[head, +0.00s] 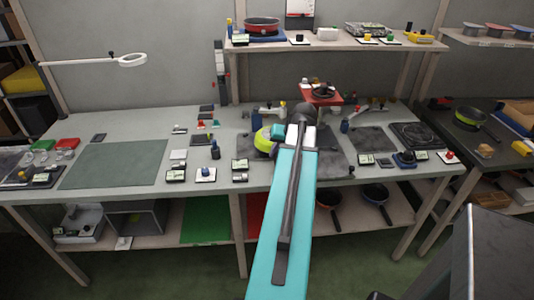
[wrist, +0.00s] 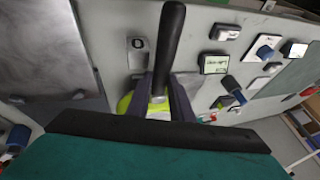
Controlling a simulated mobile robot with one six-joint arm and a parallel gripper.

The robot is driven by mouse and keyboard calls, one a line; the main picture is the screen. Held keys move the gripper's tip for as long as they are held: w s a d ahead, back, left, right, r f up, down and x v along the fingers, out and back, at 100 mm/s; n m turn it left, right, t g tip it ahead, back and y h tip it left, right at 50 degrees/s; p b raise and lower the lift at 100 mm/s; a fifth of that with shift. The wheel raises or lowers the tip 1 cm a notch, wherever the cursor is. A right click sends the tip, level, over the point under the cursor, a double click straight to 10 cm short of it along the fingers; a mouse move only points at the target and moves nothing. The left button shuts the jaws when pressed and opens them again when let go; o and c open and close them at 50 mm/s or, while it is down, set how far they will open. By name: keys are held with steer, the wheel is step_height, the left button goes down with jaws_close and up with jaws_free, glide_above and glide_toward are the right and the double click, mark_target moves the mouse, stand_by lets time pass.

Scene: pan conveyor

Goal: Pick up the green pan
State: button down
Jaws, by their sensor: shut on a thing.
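The green pan (head: 264,140) shows in the head view as a yellow-green rounded side just left of my gripper (head: 301,133), over the middle of the workbench. My arm hides much of it. In the wrist view my gripper (wrist: 161,98) is shut on the pan's black handle (wrist: 169,42), which sticks up between the two fingers. Yellow-green parts of the pan (wrist: 124,104) show behind the fingers. I cannot tell whether the pan touches the bench.
The grey workbench (head: 215,180) holds a green mat (head: 115,165), several small devices and a small red stand (head: 322,95) behind my gripper. A shelf with a red pan (head: 262,25) is above. Pans lie on the lower shelf.

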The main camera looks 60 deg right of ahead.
steer(key=s+r+b, duration=0.1)
steer(key=s, duration=0.8)
steer(key=shift+s+d+b, duration=0.15)
steer(key=shift+d+b, duration=0.2)
steer(key=shift+b, duration=0.05)
steer(key=shift+s, duration=0.1)
